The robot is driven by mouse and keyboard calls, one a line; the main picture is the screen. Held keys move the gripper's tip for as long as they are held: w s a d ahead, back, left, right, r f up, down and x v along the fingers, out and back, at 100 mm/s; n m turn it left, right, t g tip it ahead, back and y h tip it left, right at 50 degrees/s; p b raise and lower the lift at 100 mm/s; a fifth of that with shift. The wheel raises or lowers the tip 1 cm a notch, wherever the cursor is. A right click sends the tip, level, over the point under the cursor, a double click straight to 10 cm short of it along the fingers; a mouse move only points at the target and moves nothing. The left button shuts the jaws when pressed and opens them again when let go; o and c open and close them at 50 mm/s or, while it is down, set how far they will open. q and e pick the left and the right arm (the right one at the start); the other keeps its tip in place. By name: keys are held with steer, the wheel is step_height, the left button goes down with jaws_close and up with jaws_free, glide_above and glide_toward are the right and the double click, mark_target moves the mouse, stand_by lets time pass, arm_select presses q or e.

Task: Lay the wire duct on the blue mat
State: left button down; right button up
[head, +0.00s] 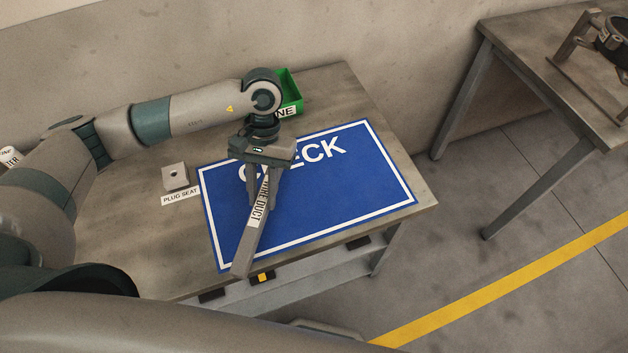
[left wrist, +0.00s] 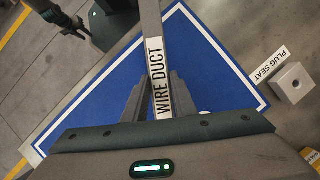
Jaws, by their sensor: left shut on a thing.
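The wire duct (head: 251,232) is a long grey bar with a white "WIRE DUCT" label. My left gripper (head: 262,198) is shut on it, over the blue mat (head: 345,185), which has a white border and the word "CHECK". In the head view the near end of the duct reaches past the mat's front edge. In the left wrist view the duct (left wrist: 152,35) runs up between the fingers of my left gripper (left wrist: 160,100), with the mat (left wrist: 100,92) behind it. I cannot tell whether the duct touches the mat. My right gripper is not in view.
A grey plug seat block (head: 175,177) with its label stands left of the mat. A green bin (head: 289,92) is at the table's back, behind my arm. The wall is close behind the table. Another table (head: 545,75) with a metal fixture stands at the right, across open floor.

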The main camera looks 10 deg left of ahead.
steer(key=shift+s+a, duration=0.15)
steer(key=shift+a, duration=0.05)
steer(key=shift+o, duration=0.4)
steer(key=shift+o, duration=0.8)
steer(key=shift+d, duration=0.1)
arm_select(q)
steer(key=shift+s+d+n, duration=0.1)
steer(key=shift+d+n, duration=0.1)
steer(key=shift+n, duration=0.1)
steer(key=shift+s+d+n+h, duration=0.25)
steer(key=shift+d+n+h, duration=0.25)
steer(key=shift+n, duration=0.4)
steer(key=d+n, duration=0.1)
steer(key=n, duration=0.1)
steer(key=d+r+n+t+h, duration=0.1)
steer(key=n, duration=0.1)
steer(key=s+d+n+h, duration=0.1)
steer(key=n, duration=0.1)
steer(key=shift+s+d+r+n+p, duration=0.1)
steer(key=shift+d+r+n+p, duration=0.05)
steer(key=shift+d+n+p, duration=0.2)
steer(key=s+d+r+n+t+p, duration=0.1)
steer(key=d+r+n+t, duration=0.3)
steer(key=n, duration=1.1)
steer(key=shift+r+n+t+h, duration=0.4)
steer(key=shift+r+t, duration=0.55)
steer(key=shift+t, duration=0.15)
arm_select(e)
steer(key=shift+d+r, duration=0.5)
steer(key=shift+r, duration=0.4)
